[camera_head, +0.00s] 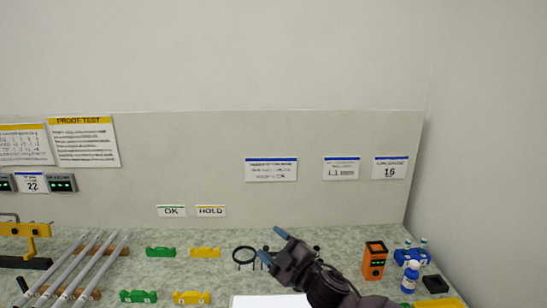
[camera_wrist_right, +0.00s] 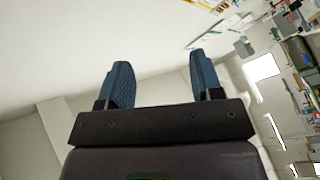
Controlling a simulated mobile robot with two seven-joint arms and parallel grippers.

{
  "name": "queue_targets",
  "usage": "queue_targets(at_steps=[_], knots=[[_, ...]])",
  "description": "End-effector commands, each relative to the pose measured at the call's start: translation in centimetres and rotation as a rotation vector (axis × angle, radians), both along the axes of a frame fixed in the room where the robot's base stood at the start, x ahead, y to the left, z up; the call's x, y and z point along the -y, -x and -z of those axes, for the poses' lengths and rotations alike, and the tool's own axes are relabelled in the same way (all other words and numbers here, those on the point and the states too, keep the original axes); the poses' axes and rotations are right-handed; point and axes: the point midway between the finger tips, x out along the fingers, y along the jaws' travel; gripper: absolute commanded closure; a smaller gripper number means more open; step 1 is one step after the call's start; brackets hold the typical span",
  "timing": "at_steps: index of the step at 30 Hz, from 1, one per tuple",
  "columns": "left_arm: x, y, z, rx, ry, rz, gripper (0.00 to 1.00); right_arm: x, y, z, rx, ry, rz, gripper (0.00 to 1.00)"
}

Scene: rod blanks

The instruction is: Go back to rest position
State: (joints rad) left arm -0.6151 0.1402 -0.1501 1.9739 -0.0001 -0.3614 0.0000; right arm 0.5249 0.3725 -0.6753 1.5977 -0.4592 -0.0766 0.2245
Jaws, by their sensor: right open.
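My right gripper (camera_head: 273,246) is raised over the middle right of the bench in the head view, its arm coming in from the bottom right. Its two blue fingers stand apart with nothing between them; the right wrist view shows the empty gap too (camera_wrist_right: 160,85). My left gripper is in neither view. Several grey rods (camera_head: 84,266) lie side by side on brown supports at the left of the bench.
Green blocks (camera_head: 160,252) and yellow blocks (camera_head: 205,253) sit below the OK and HOLD labels. A black ring stand (camera_head: 244,254), a white sheet (camera_head: 262,301), an orange device (camera_head: 374,261) and a blue-white bottle (camera_head: 410,276) are near my right arm. A panel (camera_head: 330,205) closes the back.

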Motion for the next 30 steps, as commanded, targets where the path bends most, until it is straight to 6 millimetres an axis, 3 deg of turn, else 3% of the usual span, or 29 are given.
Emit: queue_targets(at_steps=[8, 14, 23, 30], knots=[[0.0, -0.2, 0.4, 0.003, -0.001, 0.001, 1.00, 7.6, 3.7, 5.6, -0.255, -0.181, 0.239, 0.40], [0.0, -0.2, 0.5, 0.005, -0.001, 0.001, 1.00, 13.2, 7.8, 10.4, -0.440, -0.302, 0.379, 0.40], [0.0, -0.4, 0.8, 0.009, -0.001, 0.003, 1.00, 21.3, 16.3, 17.5, -0.654, -0.477, 0.580, 0.40], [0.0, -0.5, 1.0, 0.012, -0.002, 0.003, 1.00, 26.5, 25.0, 24.0, -0.790, -0.502, 0.760, 0.40]])
